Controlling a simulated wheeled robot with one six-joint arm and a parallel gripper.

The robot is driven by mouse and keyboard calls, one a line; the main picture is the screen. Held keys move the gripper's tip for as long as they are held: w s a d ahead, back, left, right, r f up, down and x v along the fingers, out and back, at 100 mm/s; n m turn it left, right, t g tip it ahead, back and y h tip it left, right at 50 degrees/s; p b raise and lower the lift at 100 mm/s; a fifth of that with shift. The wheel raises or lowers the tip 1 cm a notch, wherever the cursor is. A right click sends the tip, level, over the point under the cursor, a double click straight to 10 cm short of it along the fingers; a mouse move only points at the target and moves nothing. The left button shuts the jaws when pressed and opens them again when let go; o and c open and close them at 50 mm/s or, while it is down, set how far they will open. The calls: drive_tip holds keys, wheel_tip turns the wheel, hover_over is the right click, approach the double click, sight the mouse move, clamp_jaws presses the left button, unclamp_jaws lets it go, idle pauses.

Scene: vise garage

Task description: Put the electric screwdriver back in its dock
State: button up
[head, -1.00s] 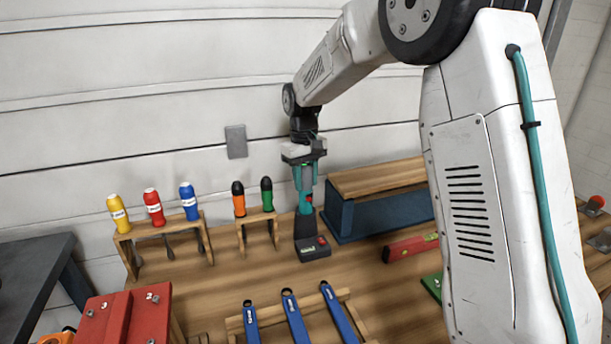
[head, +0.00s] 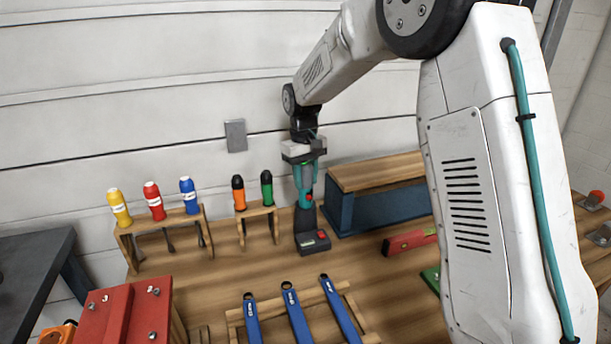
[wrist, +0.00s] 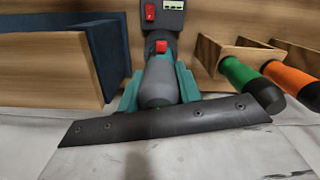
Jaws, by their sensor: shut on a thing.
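The electric screwdriver (head: 308,197), grey and teal with a red button, stands upright between the teal fingers of my gripper (head: 304,180). In the wrist view my gripper (wrist: 158,92) is shut on the screwdriver body (wrist: 158,76), one finger on each side. The dock (head: 312,242) is a dark base with a red switch on the wooden bench, directly below. It also shows at the top of the wrist view (wrist: 161,13). The screwdriver's lower end meets or overlaps the dock; I cannot tell how deep it sits.
A small rack with orange and green screwdrivers (head: 266,188) stands close on the left, a blue box with a wooden top (head: 385,207) close on the right. A rack of blue wrenches (head: 296,315) lies in front. The wall (head: 80,130) is behind.

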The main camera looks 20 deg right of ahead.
sight(306, 163)
drive_tip(key=shift+f, duration=0.3)
idle(0.4)
drive_tip(key=o, duration=1.5)
drive_tip(key=shift+c, duration=0.2)
drive_tip(key=shift+r, duration=3.5)
